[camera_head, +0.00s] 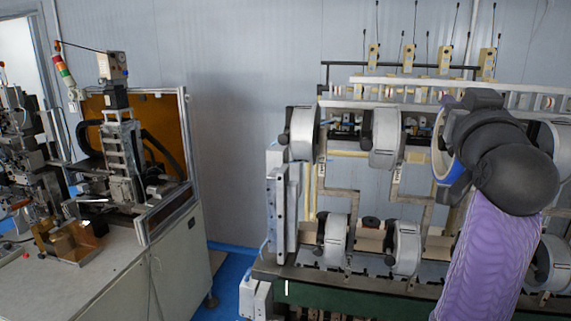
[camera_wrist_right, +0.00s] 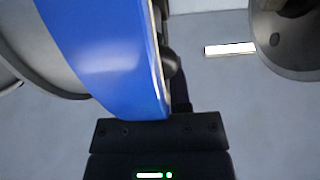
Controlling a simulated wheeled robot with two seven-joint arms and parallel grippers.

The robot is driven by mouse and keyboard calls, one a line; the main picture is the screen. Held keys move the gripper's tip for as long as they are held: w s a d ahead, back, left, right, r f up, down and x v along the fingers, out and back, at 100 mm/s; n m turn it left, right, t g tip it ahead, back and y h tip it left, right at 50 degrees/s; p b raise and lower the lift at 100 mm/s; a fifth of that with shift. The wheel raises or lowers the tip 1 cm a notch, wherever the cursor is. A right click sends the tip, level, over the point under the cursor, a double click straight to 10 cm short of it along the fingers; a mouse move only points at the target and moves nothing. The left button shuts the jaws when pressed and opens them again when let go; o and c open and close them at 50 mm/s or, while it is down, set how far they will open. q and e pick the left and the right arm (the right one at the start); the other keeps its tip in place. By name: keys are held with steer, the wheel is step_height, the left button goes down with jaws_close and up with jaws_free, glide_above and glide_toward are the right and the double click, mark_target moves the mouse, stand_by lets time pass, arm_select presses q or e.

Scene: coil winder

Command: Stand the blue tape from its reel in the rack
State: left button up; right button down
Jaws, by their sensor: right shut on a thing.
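The blue tape (camera_head: 446,168) is a ring with a blue outer face, at the upper row of the winder on the right in the head view. My dark right wrist hides much of it. In the right wrist view the blue tape (camera_wrist_right: 105,55) fills the upper left and runs down to the gripper. My right gripper (camera_wrist_right: 160,125) is shut on its edge. In the head view the right gripper (camera_head: 453,150) is mostly hidden behind my wrist. I cannot tell whether the tape still touches its reel holder. No rack can be clearly made out. My left gripper is out of view.
Grey reels, such as one at upper left (camera_head: 304,134) and one beside it (camera_head: 386,138), stand on the coil winder in two rows. Another disc (camera_wrist_right: 290,40) is near in the wrist view. A bench with a machine (camera_head: 110,265) stands left; blue floor (camera_head: 232,283) lies between.

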steer(key=a, duration=0.3)
steer(key=shift+w+a, duration=0.3)
steer(key=shift+w, duration=0.1)
stand_by(0.4)
steer(key=s+a+b, duration=0.2)
steer(key=s+b, duration=0.1)
steer(key=s, duration=0.6)
steer(key=s+a+b, duration=0.2)
steer(key=s+b, duration=0.2)
steer(key=s, duration=0.6)
steer(key=shift+s+a, duration=0.25)
steer(key=shift+a, duration=0.1)
steer(key=shift+w+f, duration=0.1)
